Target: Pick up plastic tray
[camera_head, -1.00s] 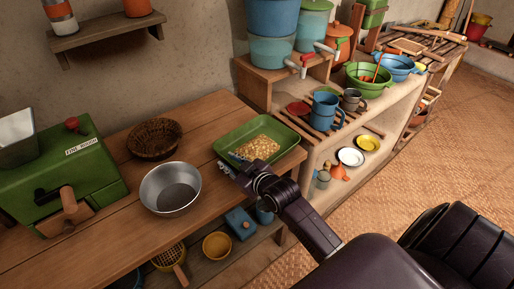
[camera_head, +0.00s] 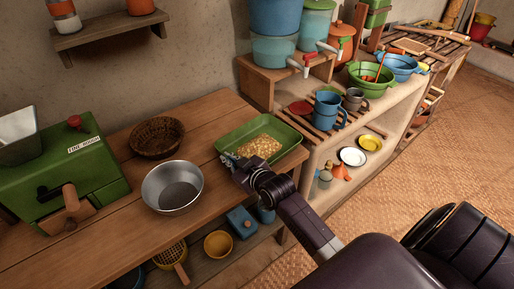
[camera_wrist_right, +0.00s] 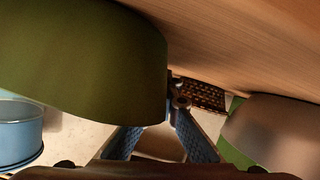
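The green plastic tray (camera_head: 289,134) lies on the wooden table near its right end, with yellow grain-like pieces (camera_head: 261,146) in it. My right gripper (camera_head: 230,160) is at the tray's near-left corner in the head view. In the right wrist view the tray's green wall (camera_wrist_right: 85,65) fills the upper left and hides much of one finger. The fingers of my right gripper (camera_wrist_right: 170,105) lean in toward each other with the tray's edge between them, so it looks shut on the tray. The tray looks level and resting on the table. My left gripper is not in view.
A metal bowl (camera_head: 158,199) and a woven basket (camera_head: 157,137) stand left of the tray. A green machine (camera_head: 65,170) is at the far left. Bare table (camera_head: 205,125) lies between basket and tray.

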